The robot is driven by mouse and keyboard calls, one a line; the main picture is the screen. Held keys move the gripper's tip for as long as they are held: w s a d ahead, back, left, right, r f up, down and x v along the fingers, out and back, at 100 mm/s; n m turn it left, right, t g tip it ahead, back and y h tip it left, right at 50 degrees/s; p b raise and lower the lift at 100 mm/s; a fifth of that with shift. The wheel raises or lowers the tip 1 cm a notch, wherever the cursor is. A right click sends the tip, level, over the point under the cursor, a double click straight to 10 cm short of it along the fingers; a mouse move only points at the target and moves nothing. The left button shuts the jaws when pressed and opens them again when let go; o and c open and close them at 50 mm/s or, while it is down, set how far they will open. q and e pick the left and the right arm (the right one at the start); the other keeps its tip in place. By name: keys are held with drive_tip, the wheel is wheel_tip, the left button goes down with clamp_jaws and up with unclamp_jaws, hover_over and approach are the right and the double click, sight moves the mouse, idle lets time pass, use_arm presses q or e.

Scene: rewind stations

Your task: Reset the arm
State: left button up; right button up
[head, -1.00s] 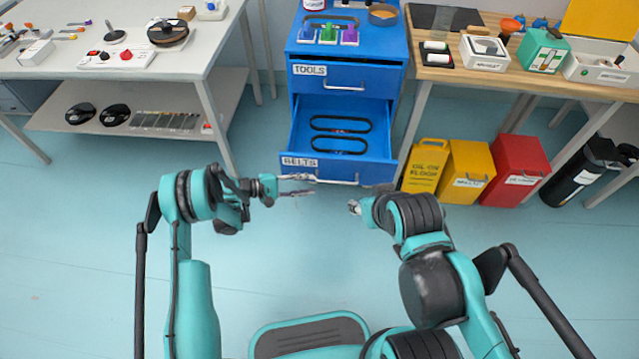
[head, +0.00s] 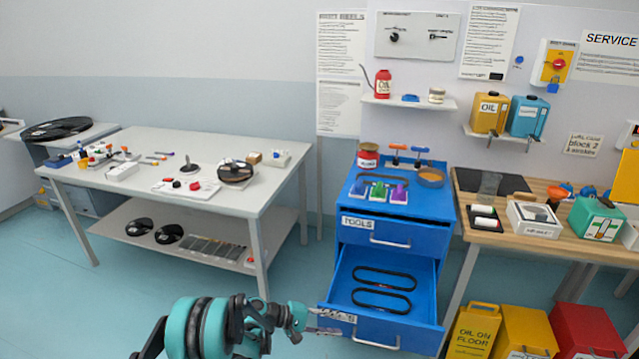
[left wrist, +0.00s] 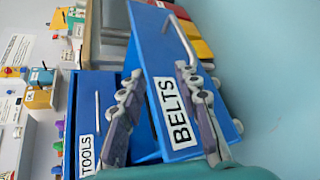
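My left gripper (head: 322,322) is at the left end of the open lower drawer's front, partly covering its label. In the head view the lower drawer (head: 345,290) is pulled out and holds two black belts (head: 382,299). The upper TOOLS drawer (head: 400,235) looks slightly open. My right arm and gripper are out of view.
A white table (head: 130,150) with reels and small parts stands left. A wooden bench (head: 560,240) stands right, with yellow bins (head: 525,335) and a red bin (head: 590,330) below. Floor is clear at lower left.

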use_arm(q)
drive_tip(key=s+a+r+m+t+y, duration=0.1)
drive_tip(key=s+a+r+y, duration=0.3)
drive_tip(key=r, duration=0.4)
drive_tip(key=s+a+r+m+t+y, duration=0.1)
drive_tip(key=s+a+r+t+y, duration=0.25)
drive_tip(key=r, duration=0.55)
drive_tip(key=s+a+r+m+y, duration=0.1)
drive_tip(key=s+a+m+y, duration=0.1)
drive_tip(key=s+a, duration=0.5)
drive_tip(key=s+a+r+m+y, duration=0.1)
drive_tip(key=s+a+y, duration=0.3)
drive_tip(key=s+a, duration=0.4)
drive_tip(key=s+m+t, duration=0.1)
drive_tip(key=s, duration=0.3)
drive_tip(key=shift+s+r+m, duration=0.25)
drive_tip(key=shift+s+m, duration=0.05)
drive_tip(key=shift+s, duration=0.1)
